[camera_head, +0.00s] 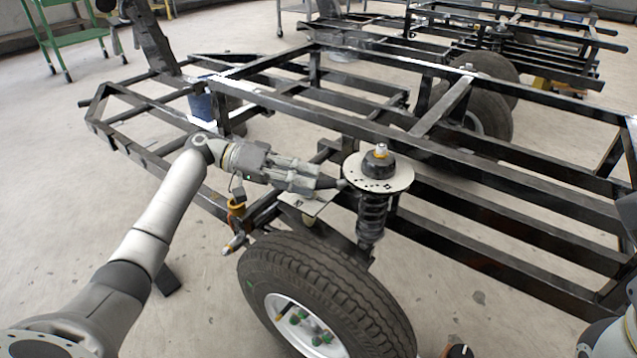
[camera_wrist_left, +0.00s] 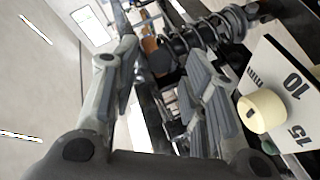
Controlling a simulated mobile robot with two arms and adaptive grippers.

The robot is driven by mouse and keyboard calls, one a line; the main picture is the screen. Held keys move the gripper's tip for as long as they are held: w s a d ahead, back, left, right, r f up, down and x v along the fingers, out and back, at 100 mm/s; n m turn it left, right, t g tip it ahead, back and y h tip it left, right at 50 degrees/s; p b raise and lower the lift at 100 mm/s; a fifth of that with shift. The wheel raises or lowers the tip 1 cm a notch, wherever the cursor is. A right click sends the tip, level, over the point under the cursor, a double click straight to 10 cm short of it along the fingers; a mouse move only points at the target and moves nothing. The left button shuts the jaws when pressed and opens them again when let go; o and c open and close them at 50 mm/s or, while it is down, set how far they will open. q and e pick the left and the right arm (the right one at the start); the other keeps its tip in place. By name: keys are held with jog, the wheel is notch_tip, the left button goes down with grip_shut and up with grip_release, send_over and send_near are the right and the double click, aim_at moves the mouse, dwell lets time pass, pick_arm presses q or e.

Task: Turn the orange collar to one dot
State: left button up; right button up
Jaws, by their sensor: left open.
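A black coil-spring strut (camera_head: 372,215) stands upright beside the wheel, topped by a round white plate (camera_head: 402,178) with dark dots. A black knob (camera_head: 380,165) with a thin orange band and pale tip sits on that plate. I cannot tell whether this band is the orange collar. My left gripper (camera_head: 335,184) is open at the plate's left edge, fingers pointing right. In the left wrist view its fingers (camera_wrist_left: 165,62) are apart, with the coil spring (camera_wrist_left: 215,30) beyond them and nothing clearly held. A small orange-brown part (camera_wrist_left: 150,45) shows between the fingers.
A large tyre (camera_head: 325,285) stands below the strut. Black frame rails (camera_head: 520,205) run behind and to the right. A white plate marked 10 and 15 (camera_wrist_left: 285,85) lies right of the fingers, with a cream cylinder (camera_wrist_left: 262,110) against it. An orange fitting (camera_head: 236,210) hangs below my left wrist.

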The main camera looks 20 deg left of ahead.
pick_arm(q)
jog(key=v, duration=0.8)
jog(key=shift+s+a+r, duration=0.1)
jog(key=shift+s+a, duration=0.05)
jog(key=shift+a, duration=0.05)
